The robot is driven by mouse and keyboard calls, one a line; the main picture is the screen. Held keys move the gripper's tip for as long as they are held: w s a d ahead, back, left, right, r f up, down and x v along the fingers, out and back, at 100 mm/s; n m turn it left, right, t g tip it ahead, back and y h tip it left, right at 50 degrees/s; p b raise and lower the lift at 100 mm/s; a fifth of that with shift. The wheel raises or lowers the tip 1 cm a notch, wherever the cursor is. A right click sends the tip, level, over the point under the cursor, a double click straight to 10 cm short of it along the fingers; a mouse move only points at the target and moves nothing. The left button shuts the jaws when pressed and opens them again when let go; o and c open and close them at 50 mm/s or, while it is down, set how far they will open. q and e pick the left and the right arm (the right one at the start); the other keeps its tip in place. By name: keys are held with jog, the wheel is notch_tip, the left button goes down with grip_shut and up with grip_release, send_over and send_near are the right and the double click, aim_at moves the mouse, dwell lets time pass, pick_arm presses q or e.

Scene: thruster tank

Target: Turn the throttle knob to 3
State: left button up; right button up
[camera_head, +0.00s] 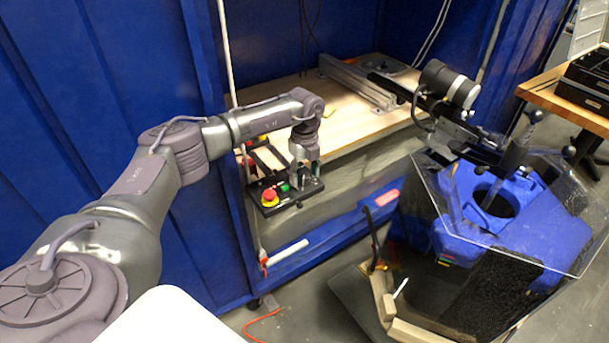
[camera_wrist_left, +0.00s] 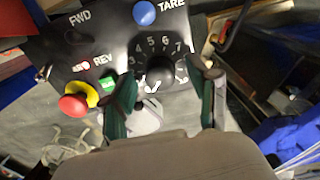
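The throttle knob (camera_wrist_left: 160,73) is a black round knob on a black control box (camera_wrist_left: 105,50). White numbers 3 to 7 show in an arc over it; its pointer setting cannot be made out. My left gripper (camera_wrist_left: 162,70) is open, with one dark green finger on each side of the knob and visible gaps between. In the head view my left gripper (camera_head: 304,173) points down over the right part of the control box (camera_head: 287,201), hiding the knob there. My right gripper is not in view.
The box carries a red emergency button (camera_wrist_left: 73,106) on yellow, a green button (camera_wrist_left: 108,82) and a blue TARE button (camera_wrist_left: 144,13). Behind it is a wooden tabletop (camera_head: 345,120) inside a blue enclosure (camera_head: 120,60). A blue machine with clear panels (camera_head: 510,220) stands right.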

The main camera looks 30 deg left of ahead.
pick_arm(q)
grip_shut()
jog(key=shift+m, duration=0.3)
